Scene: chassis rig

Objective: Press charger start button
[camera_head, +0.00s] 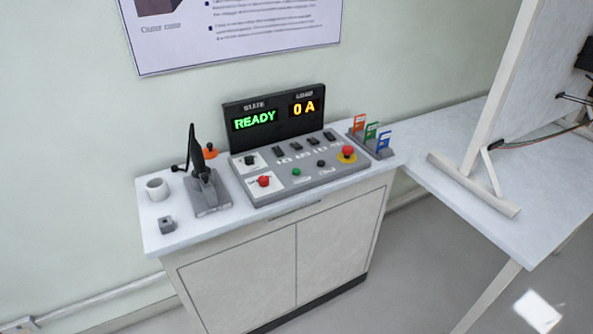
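A grey control console (282,189) sits on top of a white cabinet. Its upright black display (275,115) reads READY in green and 0 A in orange. On the sloped panel are a small green button (296,172), a red button (264,181) at the front left and a red mushroom button (347,152) on a yellow base at the right. A small black button (321,163) and several black switches (312,141) are also there. The labels are too small to read, so I cannot tell which button is named charger start. Neither gripper is in view.
A white mug (157,189), a small grey block (166,225) and a stand with a black upright part (194,153) are left of the console. A rack of coloured cards (372,136) is at its right. A white table (540,171) with a panel adjoins the right side.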

